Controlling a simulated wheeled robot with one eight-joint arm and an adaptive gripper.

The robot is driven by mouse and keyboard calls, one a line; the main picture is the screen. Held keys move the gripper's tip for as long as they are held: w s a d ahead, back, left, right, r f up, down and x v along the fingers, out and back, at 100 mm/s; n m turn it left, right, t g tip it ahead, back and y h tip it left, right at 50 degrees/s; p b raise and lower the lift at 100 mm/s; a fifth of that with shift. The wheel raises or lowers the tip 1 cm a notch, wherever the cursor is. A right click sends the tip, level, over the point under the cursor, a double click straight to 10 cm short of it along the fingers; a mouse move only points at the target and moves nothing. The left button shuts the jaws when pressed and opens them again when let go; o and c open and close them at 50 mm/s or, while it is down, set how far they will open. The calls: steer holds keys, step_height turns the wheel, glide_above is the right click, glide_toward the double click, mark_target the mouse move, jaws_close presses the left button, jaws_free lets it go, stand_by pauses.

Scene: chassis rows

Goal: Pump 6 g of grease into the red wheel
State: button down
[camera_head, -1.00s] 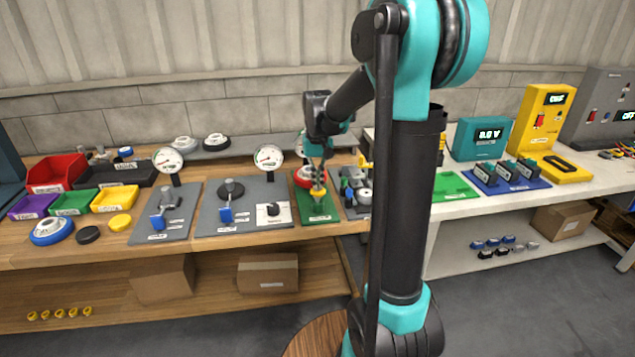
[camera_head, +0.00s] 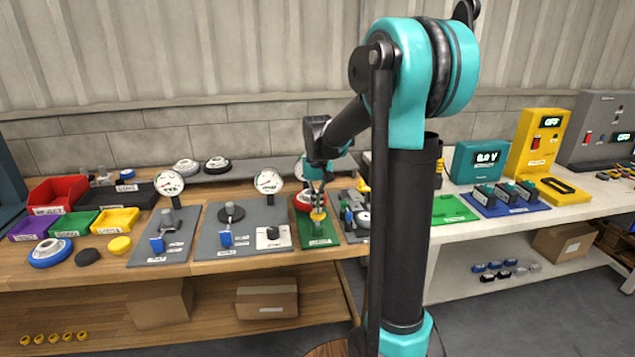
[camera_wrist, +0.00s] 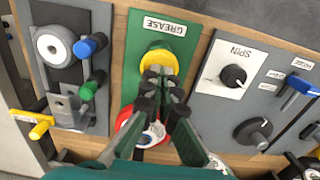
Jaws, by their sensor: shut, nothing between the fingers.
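The green grease board (camera_head: 318,242) stands on the wooden bench, and its "GREASE" label (camera_wrist: 165,27) shows in the wrist view. A yellow pump knob (camera_head: 318,214) is on this board; it also shows in the wrist view (camera_wrist: 158,62). My gripper (camera_head: 318,196) is shut and empty, pointing down right over the yellow knob. In the wrist view its fingertips (camera_wrist: 160,76) overlap the knob; I cannot tell whether they touch it. The red wheel (camera_head: 302,201), a red ring with a pale centre, sits behind the knob and is partly hidden by my fingers. The gauge behind is mostly hidden.
Left of the grease board is a grey board with a black spin knob (camera_wrist: 233,77). Right of it is a grey fixture board (camera_head: 352,224) with coloured handles. Red, green and yellow bins (camera_head: 115,220) stand farther left. A white bench (camera_head: 480,228) with instruments is at right.

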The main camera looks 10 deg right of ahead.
step_height(320, 180, up, 11)
stand_by(0.3)
stand_by(0.5)
step_height(320, 180, up, 3)
steer(key=shift+d+f, duration=0.1)
stand_by(0.4)
step_height(320, 180, down, 14)
stand_by(0.5)
